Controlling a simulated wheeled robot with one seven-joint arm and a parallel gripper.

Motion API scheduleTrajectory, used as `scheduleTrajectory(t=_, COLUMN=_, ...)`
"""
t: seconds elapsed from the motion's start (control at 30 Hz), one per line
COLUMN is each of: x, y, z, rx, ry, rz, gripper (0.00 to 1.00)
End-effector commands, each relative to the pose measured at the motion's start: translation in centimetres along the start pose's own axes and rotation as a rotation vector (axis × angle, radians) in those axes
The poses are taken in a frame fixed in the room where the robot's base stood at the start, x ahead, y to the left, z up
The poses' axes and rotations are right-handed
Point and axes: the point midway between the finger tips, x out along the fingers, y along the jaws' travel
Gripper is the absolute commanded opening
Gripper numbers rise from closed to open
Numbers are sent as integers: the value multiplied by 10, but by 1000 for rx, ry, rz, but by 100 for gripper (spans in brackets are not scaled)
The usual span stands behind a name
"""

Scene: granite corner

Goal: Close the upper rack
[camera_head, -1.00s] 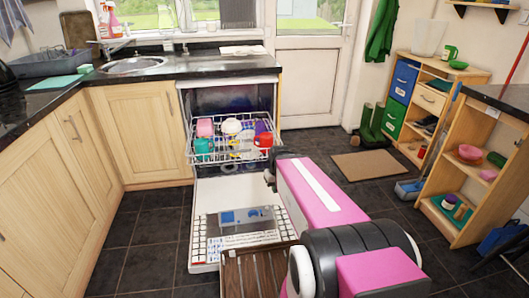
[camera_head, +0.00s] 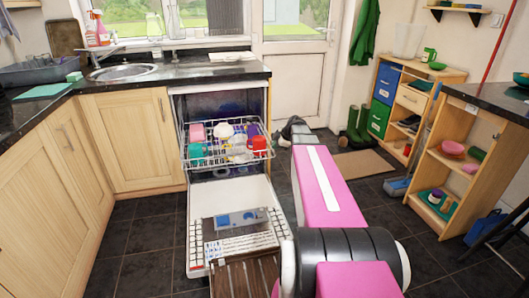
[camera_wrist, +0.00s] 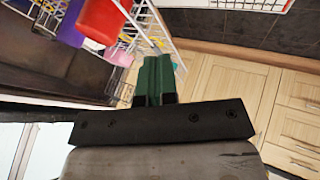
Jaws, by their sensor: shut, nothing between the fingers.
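The upper rack (camera_head: 213,161) is a white wire basket, pulled out of the open dishwasher (camera_head: 190,103) in the head view. It holds several colourful cups and dishes, including a red cup (camera_head: 258,145). My gripper (camera_wrist: 154,72) has dark green fingers, shut together and empty in the wrist view. Part of the rack's wire side (camera_wrist: 160,38) shows beyond the fingertips, with the red cup (camera_wrist: 101,20) upper left. In the head view, my gripper's dark end is right of the rack, with its fingertips not clearly visible. I cannot tell whether it touches the rack.
Wooden cabinets (camera_head: 130,135) and a black counter stand left. A shelf unit (camera_head: 462,175) stands right. Dark tiled floor is open left of the dishwasher.

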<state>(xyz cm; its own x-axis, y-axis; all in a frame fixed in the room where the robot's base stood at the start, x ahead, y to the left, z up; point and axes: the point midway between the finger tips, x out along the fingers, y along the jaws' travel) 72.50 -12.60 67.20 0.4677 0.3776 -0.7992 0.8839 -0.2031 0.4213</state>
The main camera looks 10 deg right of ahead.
Motion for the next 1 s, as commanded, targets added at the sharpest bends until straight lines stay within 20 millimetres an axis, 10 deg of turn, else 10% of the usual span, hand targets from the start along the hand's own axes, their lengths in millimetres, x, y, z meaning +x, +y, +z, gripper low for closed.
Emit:
scheduleTrajectory(t=0.67, x=104, y=2, z=1, rx=-8, ry=1, rz=-1, gripper=0)
scheduleTrajectory(t=1.0, x=118, y=35, z=0, rx=-7, ry=0, rz=1, gripper=0)
